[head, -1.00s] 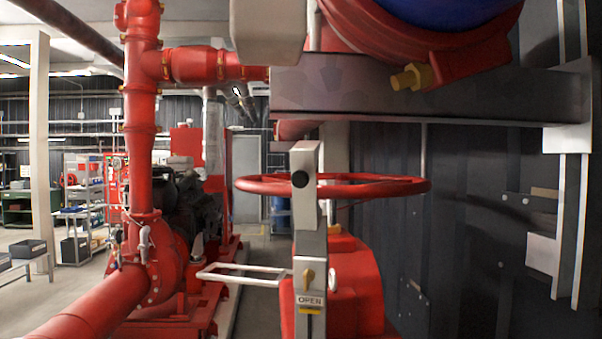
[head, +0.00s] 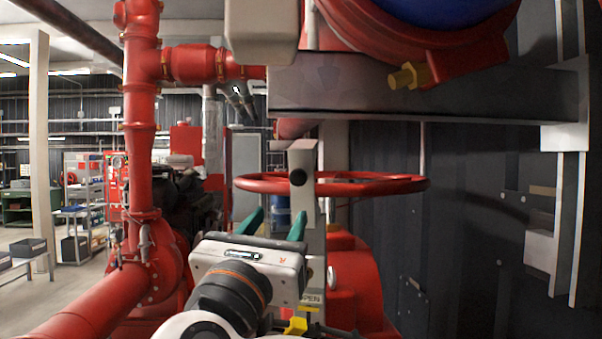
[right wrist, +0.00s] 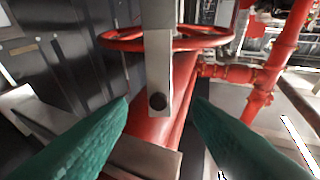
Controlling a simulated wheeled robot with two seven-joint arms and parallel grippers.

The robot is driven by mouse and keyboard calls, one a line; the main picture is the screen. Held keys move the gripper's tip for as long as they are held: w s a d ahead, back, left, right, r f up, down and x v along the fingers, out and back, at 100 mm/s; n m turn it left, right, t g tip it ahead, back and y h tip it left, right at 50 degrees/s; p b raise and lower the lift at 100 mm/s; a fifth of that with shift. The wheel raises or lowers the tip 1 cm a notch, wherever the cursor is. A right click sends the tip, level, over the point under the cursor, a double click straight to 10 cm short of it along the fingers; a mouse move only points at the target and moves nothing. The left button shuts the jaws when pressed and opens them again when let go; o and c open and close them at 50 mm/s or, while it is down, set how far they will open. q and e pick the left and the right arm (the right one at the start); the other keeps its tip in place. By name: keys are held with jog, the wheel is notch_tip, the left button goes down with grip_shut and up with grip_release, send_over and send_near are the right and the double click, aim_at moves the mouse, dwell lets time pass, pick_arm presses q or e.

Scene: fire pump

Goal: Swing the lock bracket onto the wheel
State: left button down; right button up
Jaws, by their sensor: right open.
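The red wheel (head: 395,186) lies level behind a grey upright post (head: 306,158) with a black round knob near its top. The wheel (right wrist: 215,38) and the post (right wrist: 172,65) also show in the right wrist view, which looks upside down. My right gripper (head: 276,219) is open, its two green fingers pointing forward, low and left of the knob in the head view. In the right wrist view its fingertips (right wrist: 160,101) lie on either side of the post's end, with nothing visibly held. The pale U-shaped bracket is hidden behind this gripper. My left gripper is out of view.
A grey beam (head: 430,90) and a red housing with a brass fitting (head: 408,76) hang above the wheel. A dark panelled wall (head: 460,240) closes the right side. A red pipe (head: 140,90) stands at left. Open floor lies farther left.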

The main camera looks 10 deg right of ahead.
aim_at(297, 180)
jog(key=shift+h, duration=0.3)
jog(key=p+x, duration=0.2)
jog(key=x, duration=0.1)
jog(key=r+p+x, duration=0.1)
jog(key=x, duration=0.3)
jog(key=r+p+x, duration=0.1)
jog(key=p+x, duration=0.1)
jog(key=x, duration=0.1)
jog(key=shift+r+p, duration=0.1)
jog(key=shift+p, duration=0.2)
jog(key=shift+w+d+r, duration=0.1)
jog(key=shift+w+d, duration=0.15)
jog(key=shift+w, duration=0.3)
jog(key=shift+c, duration=0.6)
